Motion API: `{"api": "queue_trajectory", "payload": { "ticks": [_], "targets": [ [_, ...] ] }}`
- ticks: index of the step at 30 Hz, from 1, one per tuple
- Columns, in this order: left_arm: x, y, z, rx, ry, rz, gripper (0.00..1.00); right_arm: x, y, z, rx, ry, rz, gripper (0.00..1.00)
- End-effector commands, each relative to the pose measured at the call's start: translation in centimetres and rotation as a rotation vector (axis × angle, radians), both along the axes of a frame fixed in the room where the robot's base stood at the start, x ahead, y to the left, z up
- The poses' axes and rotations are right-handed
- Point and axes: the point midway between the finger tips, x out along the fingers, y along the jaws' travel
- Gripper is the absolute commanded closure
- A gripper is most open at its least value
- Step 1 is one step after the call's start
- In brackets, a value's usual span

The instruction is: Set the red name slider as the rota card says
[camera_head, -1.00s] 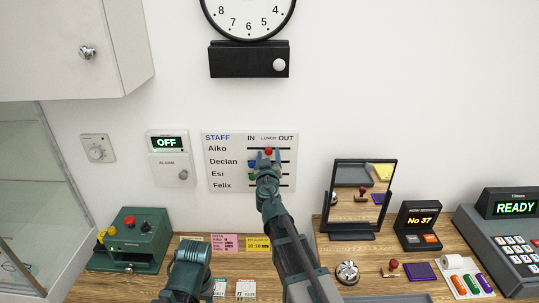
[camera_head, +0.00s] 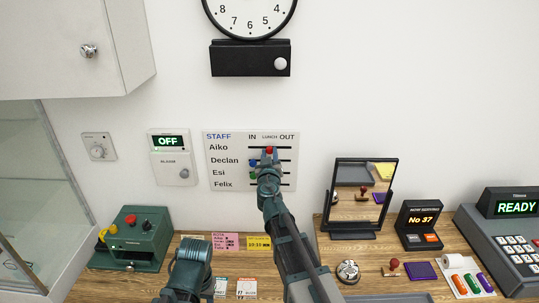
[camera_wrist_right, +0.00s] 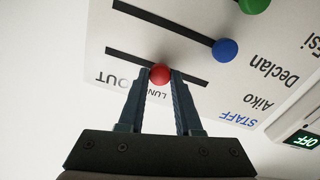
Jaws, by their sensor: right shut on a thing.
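The white staff board (camera_head: 225,150) hangs on the wall with columns IN, LUNCH and OUT and rows Aiko, Declan, Esi and Felix. The red slider (camera_head: 269,150) is on Aiko's row, at about the LUNCH column. My right gripper (camera_wrist_right: 158,76) is shut on the red slider (camera_wrist_right: 160,73), one finger on each side. A pink rota card (camera_head: 225,241) lies on the counter below; its small print is hard to read. My left arm shows at the bottom, but its gripper is not in view.
The blue slider (camera_wrist_right: 225,49) on Declan's row and the green slider (camera_wrist_right: 254,4) below it sit near IN, close beside my gripper. Felix's slider is hidden. A mirror (camera_head: 334,228) stands right of my arm, and an alarm box (camera_head: 172,170) is left of the board.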

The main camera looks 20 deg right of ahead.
Motion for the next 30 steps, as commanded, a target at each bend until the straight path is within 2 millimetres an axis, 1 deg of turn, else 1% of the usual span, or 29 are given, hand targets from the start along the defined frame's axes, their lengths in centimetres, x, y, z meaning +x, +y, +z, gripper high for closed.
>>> {"api": "queue_trajectory", "payload": {
  "ticks": [26, 28, 30],
  "targets": [
    [0.0, 0.0, 0.0, 0.0, 0.0, 0.0, 0.5, 0.0, 0.1, 0.0, 0.0, 0.0, 0.0, 1.0],
    [0.0, 0.0, 0.0, 0.0, 0.0, 0.0, 0.5, 0.2, 0.7, 0.0, 0.0, 0.0, 0.003, 1.0],
    [0.0, 0.0, 0.0, 0.0, 0.0, 0.0, 0.5, 0.7, 2.0, 0.0, 0.0, 0.0, 0.004, 1.0]
  ]
}}
